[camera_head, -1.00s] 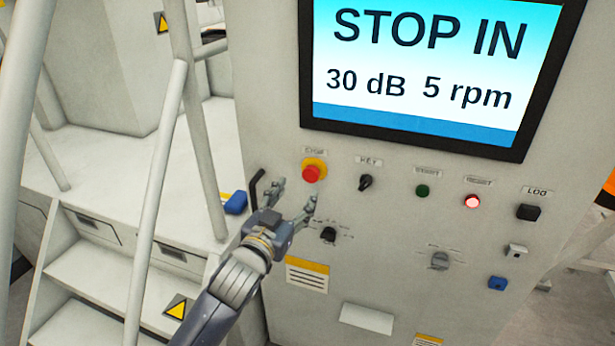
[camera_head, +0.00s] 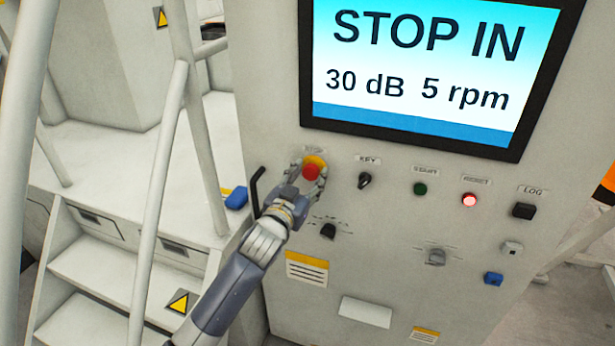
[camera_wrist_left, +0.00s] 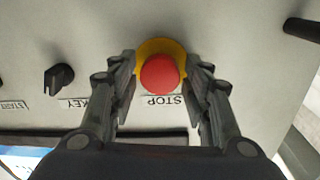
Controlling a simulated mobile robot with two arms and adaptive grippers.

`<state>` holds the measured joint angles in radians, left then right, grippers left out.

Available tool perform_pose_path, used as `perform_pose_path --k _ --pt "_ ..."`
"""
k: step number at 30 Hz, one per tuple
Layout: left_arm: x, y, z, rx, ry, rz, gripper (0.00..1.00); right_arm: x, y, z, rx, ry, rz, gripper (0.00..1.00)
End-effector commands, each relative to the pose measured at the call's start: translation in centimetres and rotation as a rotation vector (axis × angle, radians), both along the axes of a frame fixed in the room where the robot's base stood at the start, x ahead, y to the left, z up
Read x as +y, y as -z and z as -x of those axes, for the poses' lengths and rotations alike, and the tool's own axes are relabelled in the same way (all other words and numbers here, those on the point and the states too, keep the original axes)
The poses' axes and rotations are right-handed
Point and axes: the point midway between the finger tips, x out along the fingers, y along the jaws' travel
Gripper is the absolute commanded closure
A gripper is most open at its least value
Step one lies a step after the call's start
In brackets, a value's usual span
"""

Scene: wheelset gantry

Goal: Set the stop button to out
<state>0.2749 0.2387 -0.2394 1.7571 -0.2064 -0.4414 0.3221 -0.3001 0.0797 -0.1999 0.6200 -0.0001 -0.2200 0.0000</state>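The stop button (camera_head: 311,171) is a red mushroom head on a yellow collar on the sloped panel. The screen (camera_head: 420,70) above reads STOP IN, 30 dB, 5 rpm. My left gripper (camera_head: 311,178) is at the button, its fingers on either side of it. In the left wrist view the red stop button (camera_wrist_left: 160,75) sits between the two spread fingers of my left gripper (camera_wrist_left: 165,80), with gaps between the fingers and the red head. The STOP label is upside down there. My right gripper is not in view.
To the button's right are a key switch (camera_head: 365,181), a green button (camera_head: 420,188), a lit reset button (camera_head: 470,200) and a black log button (camera_head: 524,210). A black knob (camera_head: 328,231) is just below my gripper. A black handle (camera_head: 256,190) sticks out at the left.

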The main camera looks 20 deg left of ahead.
Motion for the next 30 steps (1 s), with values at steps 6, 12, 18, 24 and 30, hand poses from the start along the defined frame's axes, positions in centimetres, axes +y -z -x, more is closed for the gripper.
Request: perform_pose_path --k 6,12,18,24,30 --pt "0.0 0.0 0.0 0.0 0.0 0.0 1.0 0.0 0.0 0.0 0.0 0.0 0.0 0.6" --pt "0.0 -0.1 1.0 0.002 0.0 0.001 1.0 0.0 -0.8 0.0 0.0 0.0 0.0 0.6" --pt "0.1 0.0 1.2 0.0 0.0 0.0 1.0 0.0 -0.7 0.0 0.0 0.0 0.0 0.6" --pt "0.1 0.0 1.2 0.0 0.0 0.0 0.46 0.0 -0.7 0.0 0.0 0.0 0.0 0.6" --pt "0.1 0.0 1.2 0.0 0.0 0.0 0.46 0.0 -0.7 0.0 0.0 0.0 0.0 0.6"
